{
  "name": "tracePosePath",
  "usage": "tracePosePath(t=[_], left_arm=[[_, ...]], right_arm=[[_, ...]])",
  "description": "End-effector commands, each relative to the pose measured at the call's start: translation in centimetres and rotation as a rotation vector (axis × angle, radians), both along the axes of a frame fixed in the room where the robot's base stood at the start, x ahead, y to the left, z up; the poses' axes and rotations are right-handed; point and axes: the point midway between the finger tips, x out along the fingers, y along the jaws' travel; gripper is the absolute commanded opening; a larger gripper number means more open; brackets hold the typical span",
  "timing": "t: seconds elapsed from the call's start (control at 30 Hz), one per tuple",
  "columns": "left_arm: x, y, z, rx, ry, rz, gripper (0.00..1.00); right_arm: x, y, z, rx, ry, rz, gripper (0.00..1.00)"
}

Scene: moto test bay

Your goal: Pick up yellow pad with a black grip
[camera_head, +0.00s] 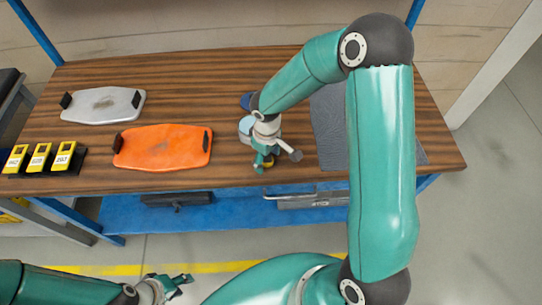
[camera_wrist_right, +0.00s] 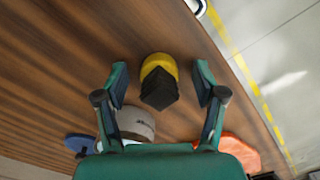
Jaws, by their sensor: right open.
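The yellow round pad with a black grip (camera_wrist_right: 159,84) stands on the wooden table in the right wrist view, its black grip facing the camera. In the head view only a bit of its yellow (camera_head: 269,163) shows near the table's front edge, mostly hidden by my right gripper (camera_head: 264,160). My right gripper is open above the pad. In the right wrist view its two fingers (camera_wrist_right: 161,76) stand on either side of the pad with gaps, not touching it. My left gripper (camera_head: 180,281) is low at the front, away from the table; its finger opening is unclear.
A pale round pad (camera_wrist_right: 135,122) stands close beside the yellow one, and a blue pad (camera_head: 246,101) is further back. An orange board (camera_head: 162,146), a grey board (camera_head: 100,105) and several yellow devices (camera_head: 40,158) lie left. A dark grey mat (camera_head: 330,130) lies right.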

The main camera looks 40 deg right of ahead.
Motion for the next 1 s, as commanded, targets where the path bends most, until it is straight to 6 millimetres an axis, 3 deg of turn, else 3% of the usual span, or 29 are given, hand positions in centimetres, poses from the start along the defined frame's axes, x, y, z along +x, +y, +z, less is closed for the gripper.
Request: tracePosePath(t=[0.03,0.37,0.77,1.0], left_arm=[[0.0,0.0,0.0,0.000,0.000,0.000,0.40],[0.0,0.0,0.0,0.000,0.000,0.000,0.40],[0.0,0.0,0.0,0.000,0.000,0.000,0.40],[0.0,0.0,-0.1,0.000,0.000,0.000,0.40]], right_arm=[[0.0,0.0,0.0,0.000,0.000,0.000,0.68],[0.0,0.0,0.0,0.000,0.000,0.000,0.15],[0.1,0.0,0.5,-0.001,-0.003,-0.001,0.15],[0.1,0.0,3.1,0.000,-0.005,-0.002,0.15]])
